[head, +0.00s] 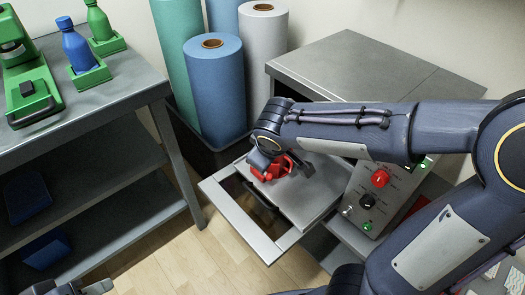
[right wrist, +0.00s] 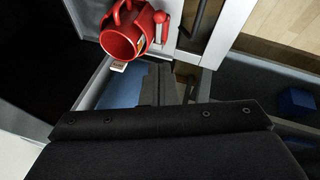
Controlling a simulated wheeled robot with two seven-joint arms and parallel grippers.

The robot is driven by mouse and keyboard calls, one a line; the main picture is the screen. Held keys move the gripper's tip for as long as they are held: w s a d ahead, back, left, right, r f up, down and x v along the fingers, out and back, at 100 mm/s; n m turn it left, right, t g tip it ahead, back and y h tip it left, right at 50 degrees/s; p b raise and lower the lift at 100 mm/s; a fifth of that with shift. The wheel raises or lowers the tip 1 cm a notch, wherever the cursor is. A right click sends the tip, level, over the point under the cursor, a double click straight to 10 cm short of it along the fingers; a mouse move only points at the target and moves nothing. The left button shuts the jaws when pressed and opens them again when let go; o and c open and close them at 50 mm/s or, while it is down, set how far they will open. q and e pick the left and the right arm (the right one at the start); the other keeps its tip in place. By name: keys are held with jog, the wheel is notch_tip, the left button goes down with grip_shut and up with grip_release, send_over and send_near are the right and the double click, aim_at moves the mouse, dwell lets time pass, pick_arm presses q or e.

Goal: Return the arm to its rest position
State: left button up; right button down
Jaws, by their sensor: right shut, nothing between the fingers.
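The red mug (right wrist: 120,38) lies with its open mouth toward the camera in the right wrist view, its handle at the top. In the head view the red mug (head: 260,172) is partly hidden under my right wrist, over the pulled-out tray (head: 228,218) of the press. My right gripper (head: 267,149) is shut and empty, close above the mug; I cannot tell whether they touch. My right arm reaches across from the right, in front of the press (head: 360,65). My left gripper (head: 70,288) only just shows at the bottom left edge, and its jaws are unclear.
The control panel (head: 377,190) has red, green and black knobs. Fabric-like rolls (head: 215,90) stand in a dark bin behind the tray. A grey shelf table (head: 120,75) at left holds a green machine (head: 30,85) and blue and green bottles. Wooden floor lies free between.

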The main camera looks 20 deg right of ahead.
jog(key=shift+s+r, duration=0.3)
dwell(0.4)
jog(key=s+d+m+y, duration=0.2)
jog(key=s+m+y, duration=0.45)
jog(key=s, duration=1.15)
notch_tip(320, 180, up, 24)
jog(key=m+h+p, duration=0.1)
jog(key=p, duration=2.2)
jog(key=shift+a, duration=0.4)
jog(key=shift+h, duration=0.25)
